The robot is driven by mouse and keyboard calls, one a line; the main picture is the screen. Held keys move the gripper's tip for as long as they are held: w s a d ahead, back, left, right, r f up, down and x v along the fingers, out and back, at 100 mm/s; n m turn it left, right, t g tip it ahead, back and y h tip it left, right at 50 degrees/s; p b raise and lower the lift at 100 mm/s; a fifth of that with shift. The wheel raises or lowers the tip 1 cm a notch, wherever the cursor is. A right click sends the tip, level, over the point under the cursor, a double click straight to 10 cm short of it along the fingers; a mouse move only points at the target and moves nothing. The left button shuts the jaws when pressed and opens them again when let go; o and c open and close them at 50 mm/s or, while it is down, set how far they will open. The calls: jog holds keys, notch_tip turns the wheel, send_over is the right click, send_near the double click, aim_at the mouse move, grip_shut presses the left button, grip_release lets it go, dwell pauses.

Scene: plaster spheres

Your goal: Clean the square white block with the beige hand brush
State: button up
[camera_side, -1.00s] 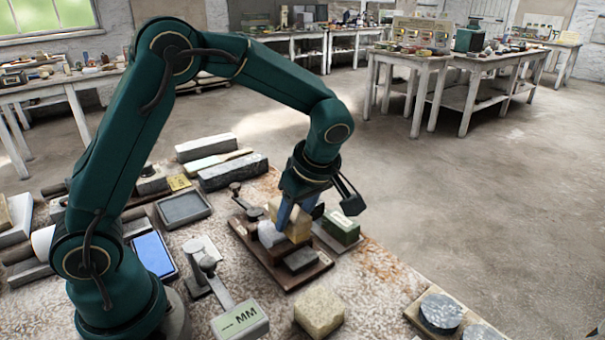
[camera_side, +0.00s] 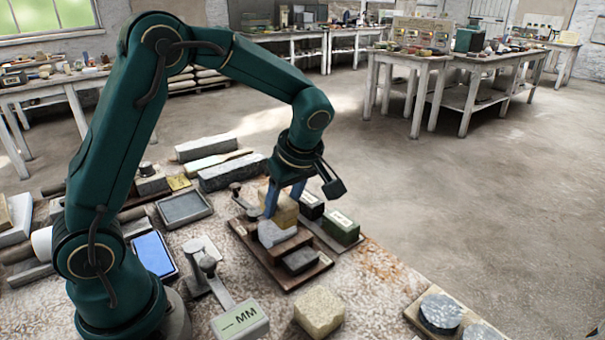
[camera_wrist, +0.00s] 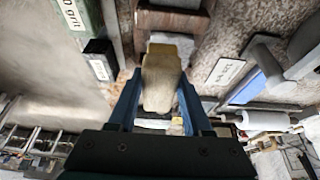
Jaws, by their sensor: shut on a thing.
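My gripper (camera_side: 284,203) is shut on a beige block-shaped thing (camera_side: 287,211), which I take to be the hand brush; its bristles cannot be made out. The brush is held above a brown wooden stand (camera_side: 262,258). In the wrist view the brush (camera_wrist: 160,78) sits between the two blue fingers of my gripper (camera_wrist: 158,95). A pale white block (camera_side: 276,233) rests on the stand, just below and in front of the brush. Whether the brush touches it cannot be told.
A dark grey block (camera_side: 300,261) lies at the stand's front. A green labelled block (camera_side: 341,227) and a black one (camera_side: 311,206) stand to the right.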

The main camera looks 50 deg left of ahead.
jog(key=shift+f, duration=0.6)
dwell(0.4)
jog(key=shift+a, duration=0.1)
jog(key=shift+a, duration=1)
jog(key=shift+d, duration=2.2)
jog(key=shift+a, duration=0.1)
jog(key=shift+a, duration=2.1)
